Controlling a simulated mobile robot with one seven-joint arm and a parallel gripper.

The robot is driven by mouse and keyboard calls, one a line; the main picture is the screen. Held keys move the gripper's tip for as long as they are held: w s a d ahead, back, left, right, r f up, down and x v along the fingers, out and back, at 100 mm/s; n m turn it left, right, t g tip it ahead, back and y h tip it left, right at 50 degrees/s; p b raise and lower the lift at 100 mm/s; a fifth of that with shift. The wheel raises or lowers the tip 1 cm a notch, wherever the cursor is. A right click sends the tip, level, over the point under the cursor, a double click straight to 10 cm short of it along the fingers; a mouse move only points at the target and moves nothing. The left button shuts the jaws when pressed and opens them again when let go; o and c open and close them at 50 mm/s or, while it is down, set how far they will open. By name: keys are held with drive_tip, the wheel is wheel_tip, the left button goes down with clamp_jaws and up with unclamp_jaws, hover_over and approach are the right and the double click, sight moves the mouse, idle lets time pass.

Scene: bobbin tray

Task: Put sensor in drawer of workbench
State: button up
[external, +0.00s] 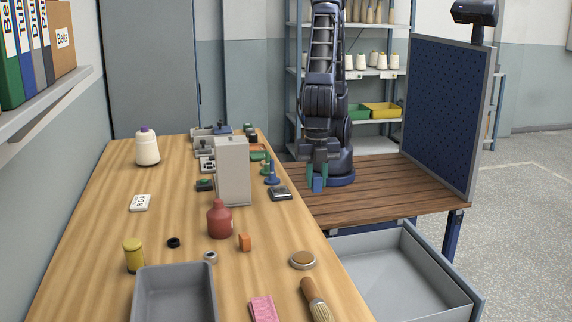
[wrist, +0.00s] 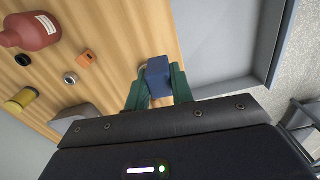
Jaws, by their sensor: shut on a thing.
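My gripper (external: 318,168) is shut on a small blue block, likely the sensor (external: 318,184), and holds it up at the right of the long bench. In the wrist view the teal fingers (wrist: 157,88) grip the blue sensor (wrist: 158,72) from both sides. The workbench drawer (external: 435,255) stands pulled out at the lower right, open at the top, with an empty grey inside where visible. A pale grey tray-like edge, likely the drawer (wrist: 240,50), shows right of the sensor in the wrist view.
The wooden bench top (external: 90,240) holds a red bottle (external: 219,220), an orange block (external: 245,242), a round tin (external: 302,260), a brush (external: 316,300) and a grey bin (external: 146,303). A dark blue panel (external: 440,110) stands behind the drawer.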

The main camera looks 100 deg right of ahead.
drive_tip(key=s+a+f, duration=0.4)
drive_tip(key=s, duration=0.3)
drive_tip(key=s+a+f+n, duration=0.1)
drive_tip(key=s+a+f, duration=0.2)
drive_tip(key=s+a, duration=0.35)
drive_tip(key=s+a+f, duration=0.2)
drive_tip(key=s+f, duration=0.2)
drive_tip(key=s, duration=0.5)
wheel_tip(320, 180, down, 20)
drive_tip(key=shift+a+r, duration=0.15)
drive_tip(key=shift+r, duration=0.1)
drive_tip(key=o, duration=1)
drive_tip(key=shift+f, duration=0.15)
wheel_tip(320, 180, up, 12)
drive_tip(key=shift+r, duration=0.15)
